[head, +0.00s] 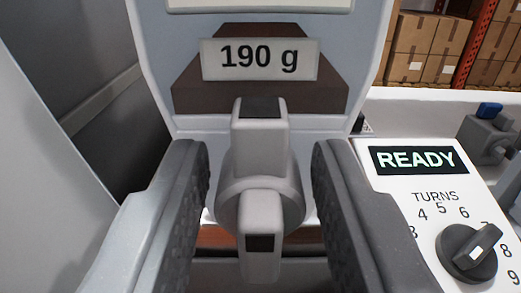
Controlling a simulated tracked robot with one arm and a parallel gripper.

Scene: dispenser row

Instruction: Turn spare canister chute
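A pale grey turning handle (260,190) with a round hub and two opposite lugs shows in the middle of the head view. Each lug has a dark square mark, one at the top and one at the bottom. Behind it is a canister front (155,80) with a "190 g" label (260,59) over a dark brown window. My gripper (261,190) is open, with one dark padded finger on each side of the handle. A gap shows between each finger and the handle.
A white panel at the right has a "READY" display (418,160) and a dark "TURNS" dial (468,252). A grey device with a blue part (488,110) stands behind it. A grey wall (50,170) is at the left. Cardboard boxes (432,42) are stacked behind.

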